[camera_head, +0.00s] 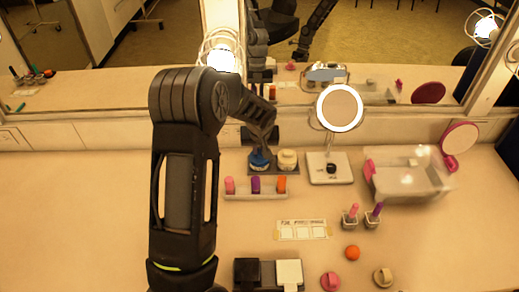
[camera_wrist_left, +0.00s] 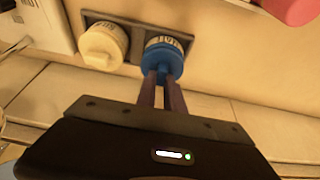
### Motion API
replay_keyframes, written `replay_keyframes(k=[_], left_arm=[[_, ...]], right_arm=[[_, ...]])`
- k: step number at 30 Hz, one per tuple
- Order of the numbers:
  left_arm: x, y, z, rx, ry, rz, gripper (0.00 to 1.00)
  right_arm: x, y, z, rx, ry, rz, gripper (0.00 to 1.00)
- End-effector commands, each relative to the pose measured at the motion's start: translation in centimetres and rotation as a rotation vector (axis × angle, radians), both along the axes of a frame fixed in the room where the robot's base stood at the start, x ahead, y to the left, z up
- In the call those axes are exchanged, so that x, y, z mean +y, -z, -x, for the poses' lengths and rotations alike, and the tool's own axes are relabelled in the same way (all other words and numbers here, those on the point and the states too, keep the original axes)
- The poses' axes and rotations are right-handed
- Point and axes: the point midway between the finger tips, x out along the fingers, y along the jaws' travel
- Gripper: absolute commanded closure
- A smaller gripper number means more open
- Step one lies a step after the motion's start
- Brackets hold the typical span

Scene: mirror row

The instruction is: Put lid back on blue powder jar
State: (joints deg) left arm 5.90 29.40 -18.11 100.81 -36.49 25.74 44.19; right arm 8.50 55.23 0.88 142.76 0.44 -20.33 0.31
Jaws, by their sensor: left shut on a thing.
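The blue powder jar (camera_head: 259,163) stands in a dark tray (camera_head: 272,172) against the back of the counter, beside a cream jar (camera_head: 287,160). In the left wrist view, the blue jar's labelled body (camera_wrist_left: 165,43) shows with a blue lid (camera_wrist_left: 162,63) at its near end. The lid appears against the jar; I cannot tell whether it is fully seated. My left gripper (camera_wrist_left: 163,82) has its two fingers close together on the blue lid. In the head view my left arm reaches over the counter, and the left gripper (camera_head: 264,143) is partly hidden behind its own links. My right gripper is not in view.
A rack of pink, purple and orange items (camera_head: 256,187) lies in front of the jars. A lit round mirror (camera_head: 339,108) stands just right of them. A clear bin (camera_head: 410,175) is further right. The wall mirror (camera_head: 110,65) borders the back. The left counter is clear.

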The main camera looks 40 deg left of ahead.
Motion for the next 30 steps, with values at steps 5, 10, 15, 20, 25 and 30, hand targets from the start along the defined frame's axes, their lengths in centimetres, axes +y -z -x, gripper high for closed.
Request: replay_keyframes(k=[5,10,15,20,25,30], left_arm=[[0.0,-0.03,0.0,0.0,0.0,0.0,1.0],[0.0,-0.04,-0.01,0.0,0.0,0.0,1.0],[0.0,-0.04,-0.01,-0.001,0.0,-0.001,1.0],[0.0,0.02,-0.03,-0.001,0.0,-0.001,1.0],[-0.01,0.04,-0.04,-0.001,0.001,0.0,1.0],[-0.01,-0.04,-0.05,-0.001,0.001,0.0,1.0]], right_arm=[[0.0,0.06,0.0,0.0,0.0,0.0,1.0],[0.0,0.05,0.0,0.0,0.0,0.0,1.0],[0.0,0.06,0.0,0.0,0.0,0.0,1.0],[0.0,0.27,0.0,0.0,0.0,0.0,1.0],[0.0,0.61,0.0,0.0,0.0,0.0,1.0],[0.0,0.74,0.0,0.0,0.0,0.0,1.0]])
